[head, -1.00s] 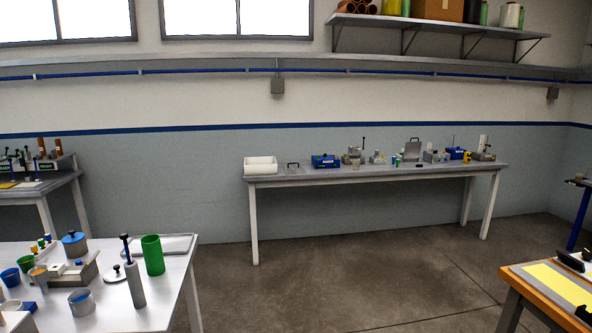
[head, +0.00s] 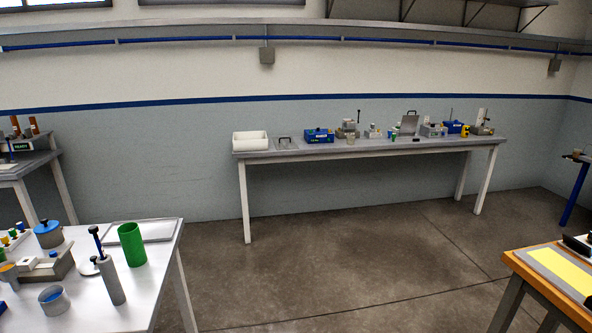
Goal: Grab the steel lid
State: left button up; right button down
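Two pieces could be the steel lid, both on the long grey bench (head: 360,148) by the far wall. One is a grey metal panel with a dark handle (head: 409,124), standing upright towards the right of the bench. The other is a flat, pale grey piece with a dark handle (head: 285,143), lying beside the white container at the left end. They are too small to tell which is the lid. Neither of my grippers is in view.
A white container (head: 250,146) and a blue box (head: 319,137) stand on the far bench. A cluttered white table (head: 128,290) is at the near left, a wooden-edged table (head: 535,272) at the near right. The floor (head: 330,255) between is clear.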

aim_at(287, 142)
jog(key=z, duration=0.15)
jog(key=i, duration=2.55)
jog(key=z, duration=0.2)
jog(key=i, duration=2.5)
